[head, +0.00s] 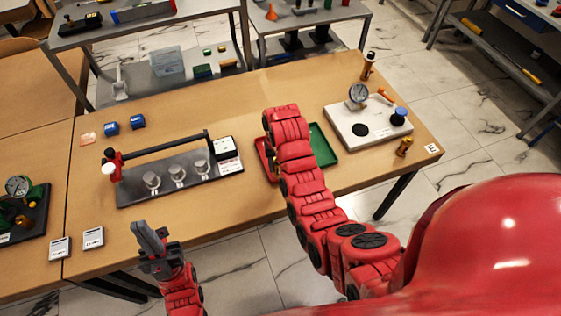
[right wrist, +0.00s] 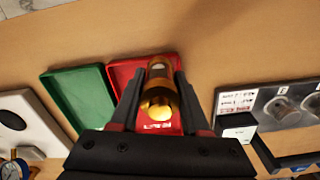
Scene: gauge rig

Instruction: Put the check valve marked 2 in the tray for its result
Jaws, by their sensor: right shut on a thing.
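My right gripper (right wrist: 152,100) is shut on a brass check valve (right wrist: 158,102), holding it over the red tray (right wrist: 122,74) in the right wrist view. A pale mark shows on the valve, but I cannot read a number. The green tray (right wrist: 76,92) lies beside the red one and looks empty. In the head view my right arm covers much of the red tray (head: 262,158); the green tray (head: 326,152) shows to its right. Other brass pieces stand at the table's right (head: 404,147) and back right (head: 368,66). My left gripper (head: 148,238) is empty near the front edge; its finger gap is unclear.
A black rack (head: 190,188) with several metal cups and a handle bar stands left of the trays. A white gauge base (head: 350,131) is on the right. Two blue pieces (head: 137,121) and two label cards (head: 93,238) lie to the left. The table's front middle is clear.

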